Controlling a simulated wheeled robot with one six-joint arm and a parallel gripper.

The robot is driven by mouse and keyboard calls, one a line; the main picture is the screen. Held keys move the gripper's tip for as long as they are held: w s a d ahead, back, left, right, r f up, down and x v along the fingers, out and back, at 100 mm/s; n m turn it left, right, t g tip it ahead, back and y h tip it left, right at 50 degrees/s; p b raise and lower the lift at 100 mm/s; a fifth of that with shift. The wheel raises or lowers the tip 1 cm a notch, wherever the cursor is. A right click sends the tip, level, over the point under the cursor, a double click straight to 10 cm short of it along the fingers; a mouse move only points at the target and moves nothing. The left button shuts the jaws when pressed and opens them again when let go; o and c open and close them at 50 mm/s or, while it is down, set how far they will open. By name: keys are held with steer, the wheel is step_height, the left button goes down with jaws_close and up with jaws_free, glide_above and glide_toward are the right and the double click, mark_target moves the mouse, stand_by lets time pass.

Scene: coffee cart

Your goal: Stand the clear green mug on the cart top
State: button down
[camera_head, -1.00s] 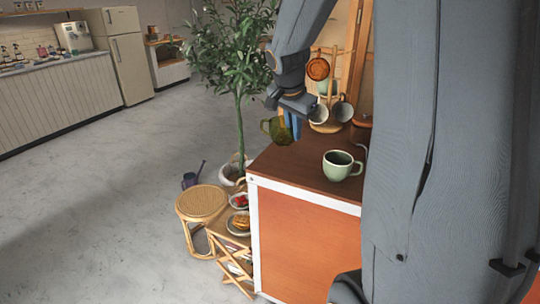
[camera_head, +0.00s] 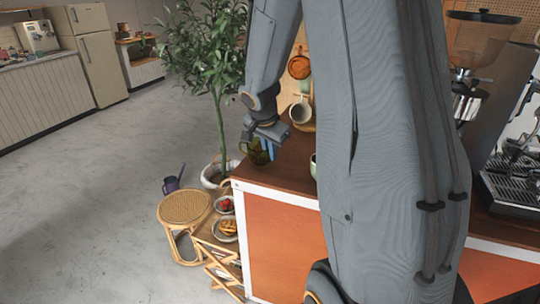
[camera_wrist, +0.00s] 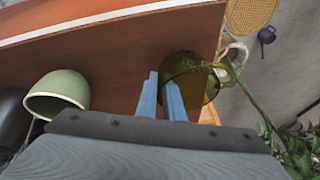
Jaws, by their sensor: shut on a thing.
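The clear green mug (camera_head: 257,153) is see-through olive green. It is at the far left edge of the cart top (camera_head: 285,170), just beneath my gripper (camera_head: 268,143). In the wrist view the mug (camera_wrist: 188,77) is at the fingertips, and my gripper's blue fingers (camera_wrist: 162,92) are close together, with one finger against its wall. My gripper is shut on the mug. I cannot tell whether its base touches the wood. An opaque pale green mug (camera_wrist: 57,95) stands on the cart top; in the head view my arm hides most of it.
A mug rack with an orange mug (camera_head: 299,67) and a pale cup (camera_head: 300,110) stands at the back. A coffee machine (camera_head: 510,170) is at right. A potted tree (camera_head: 218,90), rattan stool (camera_head: 185,208) and small plates flank the cart's left side. Bare wood lies around the middle.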

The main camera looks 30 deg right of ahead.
steer(key=shift+f, duration=0.65)
steer(key=c, duration=1.9)
jaws_free()
steer(key=shift+o, duration=0.2)
steer(key=b+v, duration=0.2)
steer(key=v, duration=1)
steer(key=s+a+f+n+g+y, duration=0.2)
steer(key=s+a+f+n+y, duration=0.1)
steer(key=s+a+f+n, duration=0.9)
steer(key=s+a+n, duration=0.1)
steer(key=s+a, duration=0.2)
steer(key=s, duration=0.1)
steer(key=shift+a+f+n, duration=0.25)
steer(key=shift+a+n, duration=0.05)
steer(key=shift+n, duration=0.1)
